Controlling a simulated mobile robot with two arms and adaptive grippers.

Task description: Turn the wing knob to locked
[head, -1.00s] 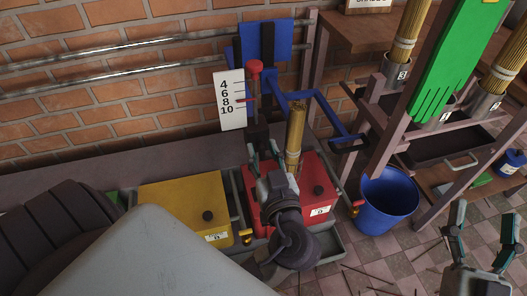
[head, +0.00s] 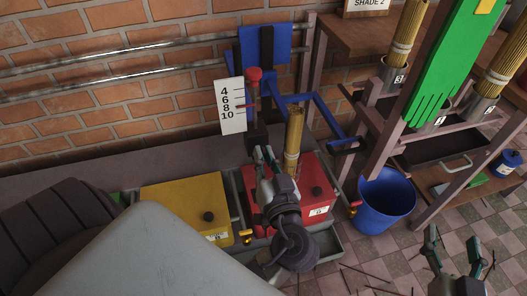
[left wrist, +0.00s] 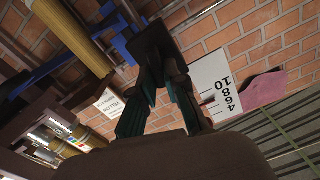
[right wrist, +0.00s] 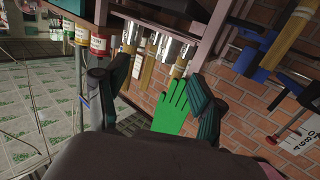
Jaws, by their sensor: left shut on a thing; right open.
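A dark block-like piece, which looks like the wing knob (head: 256,136), sits below the red-topped post (head: 254,75) and beside the white scale (head: 230,104) marked 4, 6, 8 and 10. My left gripper (head: 264,155) is shut on this dark piece from the near side. In the left wrist view the dark piece (left wrist: 152,42) stands at the fingertips (left wrist: 163,78). Its wings and any locked mark cannot be made out. My right gripper (head: 454,238) is open and empty at the lower right; its fingers also show apart in the right wrist view (right wrist: 158,88).
A tan bundle (head: 294,135) rises close right of my left gripper. A blue bucket (head: 385,205), a rack and a green glove (head: 437,85) are at the right.

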